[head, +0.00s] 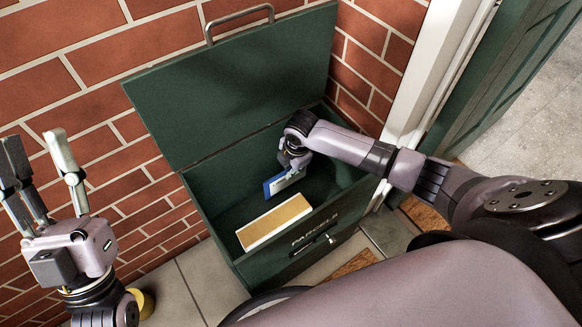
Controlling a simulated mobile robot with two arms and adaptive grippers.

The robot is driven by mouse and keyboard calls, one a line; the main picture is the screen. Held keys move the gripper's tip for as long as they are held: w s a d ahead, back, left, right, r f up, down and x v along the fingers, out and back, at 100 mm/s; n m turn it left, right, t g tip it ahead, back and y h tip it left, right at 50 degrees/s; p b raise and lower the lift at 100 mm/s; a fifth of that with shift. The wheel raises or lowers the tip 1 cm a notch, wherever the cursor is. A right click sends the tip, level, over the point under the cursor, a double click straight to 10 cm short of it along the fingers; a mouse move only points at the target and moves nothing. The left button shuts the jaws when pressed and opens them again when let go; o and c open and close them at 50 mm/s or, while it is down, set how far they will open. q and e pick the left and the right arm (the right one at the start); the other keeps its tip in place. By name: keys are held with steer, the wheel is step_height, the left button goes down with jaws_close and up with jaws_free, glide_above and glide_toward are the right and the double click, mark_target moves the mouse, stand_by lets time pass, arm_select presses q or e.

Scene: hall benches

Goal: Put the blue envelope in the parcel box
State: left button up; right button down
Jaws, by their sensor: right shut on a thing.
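The green parcel box (318,222) stands against the brick wall with its lid (240,88) raised. My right gripper (284,180) reaches down into the box opening and is shut on the blue envelope (267,189). Only a small blue part of the envelope shows beside the pale finger; the rest is hidden. I cannot tell whether it touches the box floor. A tan item with a white edge (275,221) lies in the box near its front wall. My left gripper (38,160) is open and empty at the left, away from the box.
The brick wall (100,60) is behind the box. A white door frame (425,80) and green door (500,75) stand to the right. A brown mat (355,263) lies by the box front. A yellow round thing (146,302) shows behind my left arm. Pale floor tiles are clear left of the box.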

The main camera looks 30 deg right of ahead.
steer(key=shift+f, duration=0.1)
steer(key=c, duration=2.1)
jaws_free()
steer(key=shift+f, duration=0.1)
steer(key=o, duration=0.5)
